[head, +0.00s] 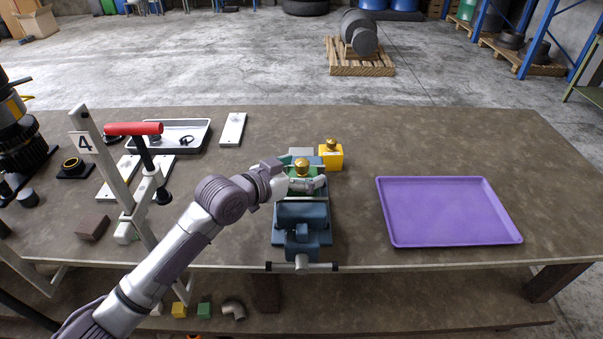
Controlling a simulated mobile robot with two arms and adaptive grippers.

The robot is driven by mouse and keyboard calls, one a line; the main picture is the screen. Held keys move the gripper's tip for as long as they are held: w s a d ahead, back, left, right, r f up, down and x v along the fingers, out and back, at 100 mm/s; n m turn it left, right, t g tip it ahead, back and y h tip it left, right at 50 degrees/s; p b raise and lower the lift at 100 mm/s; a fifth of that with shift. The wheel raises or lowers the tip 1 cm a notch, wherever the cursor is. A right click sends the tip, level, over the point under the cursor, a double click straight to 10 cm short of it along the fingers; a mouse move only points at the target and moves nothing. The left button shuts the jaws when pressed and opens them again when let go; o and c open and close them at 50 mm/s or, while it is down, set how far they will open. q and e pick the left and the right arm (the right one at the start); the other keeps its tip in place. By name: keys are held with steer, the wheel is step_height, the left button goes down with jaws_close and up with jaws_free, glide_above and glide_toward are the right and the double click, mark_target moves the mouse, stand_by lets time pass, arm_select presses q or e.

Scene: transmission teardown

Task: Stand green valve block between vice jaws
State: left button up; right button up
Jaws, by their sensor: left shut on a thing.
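The blue-grey vice (302,215) stands at the front edge of the table. The green valve block (305,172), with a round brass-coloured top, is upright at the vice, over the gap between its jaws. My left gripper (304,182) reaches in from the left and is shut on the green valve block. The gripper and front jaw hide the block's lower part, so I cannot tell whether it rests on the vice. My right gripper is not in view.
A yellow block (331,156) with a brass-coloured top stands just behind and right of the vice. A purple tray (450,238) lies empty on the right. A grey tray (206,128) and a red-handled press (133,128) are on the left. The table's back right is clear.

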arm_select(q)
steer(key=o, duration=1.5)
steer(key=shift+s, duration=0.1)
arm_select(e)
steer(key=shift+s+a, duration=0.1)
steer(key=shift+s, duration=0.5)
arm_select(q)
steer(key=shift+s+a, duration=0.1)
steer(key=shift+a, duration=0.05)
steer(key=b+v, duration=0.3)
steer(key=v, duration=0.8)
steer(key=shift+s+a+r, duration=0.2)
steer(key=shift+s+r, duration=0.05)
steer(key=shift+r, duration=0.05)
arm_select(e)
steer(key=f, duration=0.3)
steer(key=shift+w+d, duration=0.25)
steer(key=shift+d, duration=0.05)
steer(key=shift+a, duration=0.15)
